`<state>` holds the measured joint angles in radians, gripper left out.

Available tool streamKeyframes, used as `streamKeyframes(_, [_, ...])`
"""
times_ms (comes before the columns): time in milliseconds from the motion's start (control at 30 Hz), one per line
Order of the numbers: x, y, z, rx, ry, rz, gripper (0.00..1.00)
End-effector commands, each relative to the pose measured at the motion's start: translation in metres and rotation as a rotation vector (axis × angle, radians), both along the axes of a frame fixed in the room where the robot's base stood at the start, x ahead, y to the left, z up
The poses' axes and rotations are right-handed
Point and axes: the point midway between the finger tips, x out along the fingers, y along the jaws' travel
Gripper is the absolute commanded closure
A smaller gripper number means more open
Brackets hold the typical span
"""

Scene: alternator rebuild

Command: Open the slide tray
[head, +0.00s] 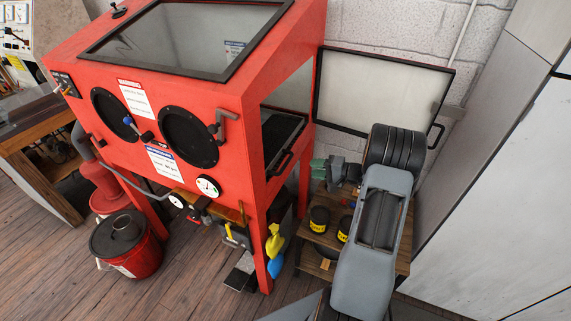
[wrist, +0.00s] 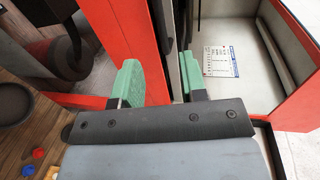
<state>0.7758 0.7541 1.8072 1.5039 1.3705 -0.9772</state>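The red blast cabinet (head: 185,110) stands with its side door (head: 380,92) swung open to the right. The dark slide tray (head: 280,135) sits inside the side opening, with a black handle (head: 284,162) at its near end. My gripper (head: 322,168) is just right of the handle, its green fingers pointing toward the cabinet and apart from the handle. In the wrist view the two green fingers (wrist: 160,78) are spread with a gap between them. Dark upright bars show beyond that gap; I cannot tell which belong to the tray handle. Nothing is seen held.
A wooden shelf (head: 316,235) with black and yellow cans stands below my arm. Yellow and blue items hang by the cabinet's front right leg. A red bucket (head: 127,245) stands on the floor at left. A grey wall panel (head: 500,190) is at right.

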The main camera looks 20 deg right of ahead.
Motion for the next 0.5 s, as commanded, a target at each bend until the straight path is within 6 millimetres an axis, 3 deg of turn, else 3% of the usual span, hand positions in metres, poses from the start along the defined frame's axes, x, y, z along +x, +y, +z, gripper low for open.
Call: streamKeyframes(500, [0.067, 0.064, -0.017, 0.000, 0.004, 0.006, 0.61])
